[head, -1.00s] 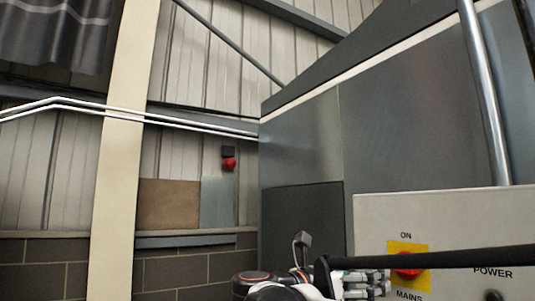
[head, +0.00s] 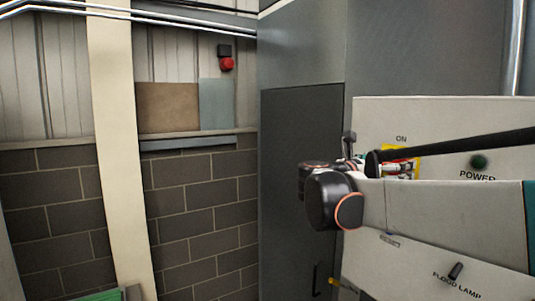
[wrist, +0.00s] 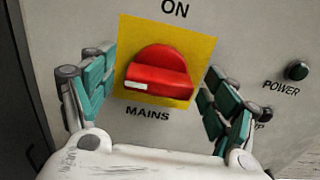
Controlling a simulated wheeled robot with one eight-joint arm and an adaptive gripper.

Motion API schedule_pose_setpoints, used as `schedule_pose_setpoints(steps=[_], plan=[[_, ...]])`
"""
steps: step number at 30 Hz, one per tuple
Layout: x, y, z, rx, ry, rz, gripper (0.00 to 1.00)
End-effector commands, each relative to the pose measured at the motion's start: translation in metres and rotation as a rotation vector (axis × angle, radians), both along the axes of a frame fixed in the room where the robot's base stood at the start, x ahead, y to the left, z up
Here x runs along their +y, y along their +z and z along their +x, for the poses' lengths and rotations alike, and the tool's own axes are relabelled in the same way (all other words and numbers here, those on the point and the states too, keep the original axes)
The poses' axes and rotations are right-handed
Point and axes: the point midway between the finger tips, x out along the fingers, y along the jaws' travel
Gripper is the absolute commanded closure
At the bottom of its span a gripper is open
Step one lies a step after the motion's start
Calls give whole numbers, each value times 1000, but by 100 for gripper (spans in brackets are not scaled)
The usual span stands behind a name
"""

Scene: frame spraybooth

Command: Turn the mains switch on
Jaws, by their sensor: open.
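The mains switch is a red rotary knob (wrist: 158,75) on a yellow plate (wrist: 205,50), with "ON" above and "MAINS" below, in the wrist view. A white mark shows at the left end of its grip bar, which lies roughly crosswise. My gripper (wrist: 158,98) is open, with one teal-padded finger on each side of the knob. I see a gap on both sides; whether the tips touch the panel I cannot tell. In the head view the yellow plate (head: 416,150) is mostly hidden behind my arm and gripper (head: 395,167).
The grey control panel (head: 440,115) carries a dark green power button (head: 479,161) right of the switch and a flood lamp toggle (head: 455,271) below. A dark grey door (head: 300,130) stands left of the panel. A red wall device (head: 226,64) is far back.

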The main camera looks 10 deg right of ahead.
Motion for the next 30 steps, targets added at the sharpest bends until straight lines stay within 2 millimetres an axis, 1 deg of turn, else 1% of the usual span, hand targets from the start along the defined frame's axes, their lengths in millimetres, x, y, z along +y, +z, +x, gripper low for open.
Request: schedule_pose_setpoints(steps=[6, 7, 8, 9, 11, 12, 23, 30], plan=[[-1, 0, 1, 0, -1, 0, 20], [0, 0, 1, 0, -1, 0, 25], [0, 0, 1, 0, -1, 0, 31], [0, 0, 1, 0, -1, 0, 40], [0, 0, 1, 0, -1, 0, 54], [0, 0, 1, 0, -1, 0, 63], [0, -1, 1, -24, 0, 9, 64], [0, -1, 0, -138, 0, 49, 64]])
